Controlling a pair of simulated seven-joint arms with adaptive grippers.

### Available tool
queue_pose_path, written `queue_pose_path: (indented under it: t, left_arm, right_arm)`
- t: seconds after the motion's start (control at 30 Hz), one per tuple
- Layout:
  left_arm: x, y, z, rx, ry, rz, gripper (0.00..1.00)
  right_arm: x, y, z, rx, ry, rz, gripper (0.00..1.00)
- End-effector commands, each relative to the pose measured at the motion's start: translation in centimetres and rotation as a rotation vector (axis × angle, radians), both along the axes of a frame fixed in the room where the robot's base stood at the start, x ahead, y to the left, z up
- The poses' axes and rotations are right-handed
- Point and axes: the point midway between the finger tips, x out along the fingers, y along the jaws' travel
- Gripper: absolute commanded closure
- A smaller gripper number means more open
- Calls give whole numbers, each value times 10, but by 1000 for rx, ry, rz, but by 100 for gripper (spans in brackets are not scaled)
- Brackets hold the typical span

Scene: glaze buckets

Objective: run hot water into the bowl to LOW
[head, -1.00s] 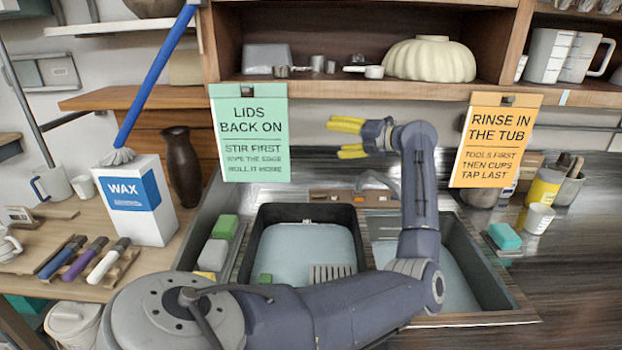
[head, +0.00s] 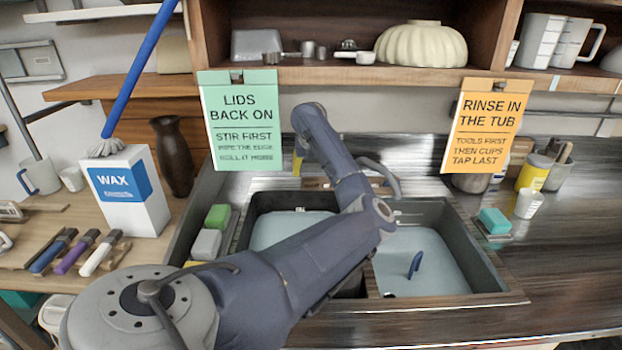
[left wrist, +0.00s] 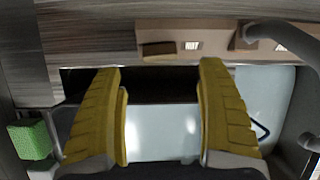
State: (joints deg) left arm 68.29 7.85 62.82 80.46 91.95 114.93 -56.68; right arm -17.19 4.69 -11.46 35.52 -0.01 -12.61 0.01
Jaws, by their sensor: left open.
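The sink has a left basin, its water (head: 285,230) partly hidden by my arm, and a right basin with pale water (head: 435,262). A grey curved tap spout (head: 388,178) stands at the back; it also shows in the left wrist view (left wrist: 282,36). There, a tan tap panel (left wrist: 215,35) carries a brown block (left wrist: 157,49) and small white labels. My left gripper (left wrist: 160,72) is open and empty, its yellow fingers pointing toward the panel and above the water. In the head view my arm hides most of this gripper (head: 298,163). No LOW mark is readable.
A blue handle (head: 415,265) stands in the right basin. A green block (head: 217,217) and grey block (head: 206,245) line the left rim. Two hanging signs, green (head: 240,120) and orange (head: 487,125), flank the sink. The right counter front is clear.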

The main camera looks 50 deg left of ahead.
Motion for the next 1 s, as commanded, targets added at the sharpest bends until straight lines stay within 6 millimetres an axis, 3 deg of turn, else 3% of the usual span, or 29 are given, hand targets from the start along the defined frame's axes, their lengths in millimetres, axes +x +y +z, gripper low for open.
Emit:
queue_pose_path:
  t: [0.2,0.43,1.0]
  left_arm:
    - [9,10,-34,0,4,-1,26]
    - [16,18,-59,0,4,-1,26]
    - [21,22,-73,2,3,0,26]
  right_arm:
    - [0,-1,0,-1,0,1,73]
    - [0,-1,0,-1,0,0,73]
    - [0,5,0,6,0,-1,73]
